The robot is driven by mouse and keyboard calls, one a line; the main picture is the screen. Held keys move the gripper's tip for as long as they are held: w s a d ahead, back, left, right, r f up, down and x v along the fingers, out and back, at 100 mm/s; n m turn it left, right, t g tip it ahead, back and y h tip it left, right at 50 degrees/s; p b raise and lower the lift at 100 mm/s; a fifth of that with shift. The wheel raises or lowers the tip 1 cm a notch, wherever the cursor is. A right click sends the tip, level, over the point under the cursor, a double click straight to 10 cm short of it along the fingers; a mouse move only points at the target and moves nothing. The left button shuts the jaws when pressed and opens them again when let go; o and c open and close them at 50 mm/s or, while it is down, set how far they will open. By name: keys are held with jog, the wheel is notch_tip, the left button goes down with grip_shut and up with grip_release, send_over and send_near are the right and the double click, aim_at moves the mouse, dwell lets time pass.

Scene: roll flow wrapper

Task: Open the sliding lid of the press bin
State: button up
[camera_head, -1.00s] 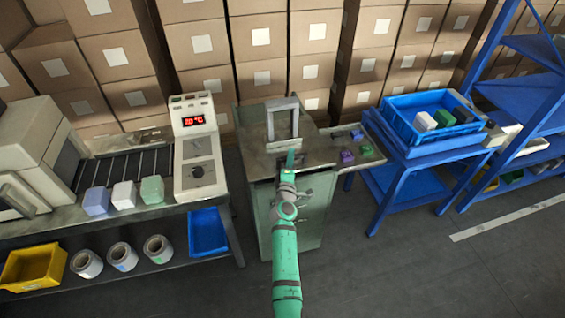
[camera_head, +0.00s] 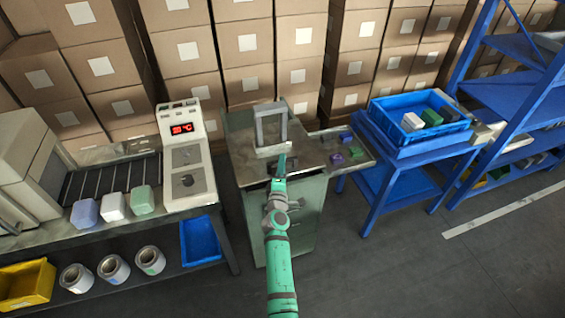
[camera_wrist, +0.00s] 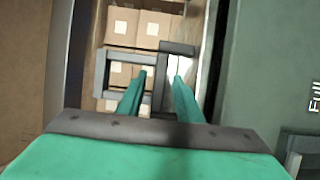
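The press bin appears to be the green-grey cabinet (camera_head: 297,225) in the middle of the head view. It has a worn metal top with an upright grey rectangular frame (camera_head: 258,130) on it. I cannot clearly tell the lid from the rest of the top. My gripper (camera_head: 284,160) is over the front part of the top, just in front of the frame. In the wrist view my gripper (camera_wrist: 160,76) has its two green fingers apart. The grey frame (camera_wrist: 125,53) shows beyond and between them; contact cannot be told.
A sealing machine with a red display (camera_head: 187,130) stands on the left bench. A side shelf with purple and green blocks (camera_head: 355,153) adjoins the cabinet on the right, near a blue tray (camera_head: 400,146) on a blue table. Stacked cartons (camera_head: 245,45) fill the back.

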jog(key=s+a, duration=0.1)
jog(key=s, duration=0.7)
jog(key=shift+s, duration=0.2)
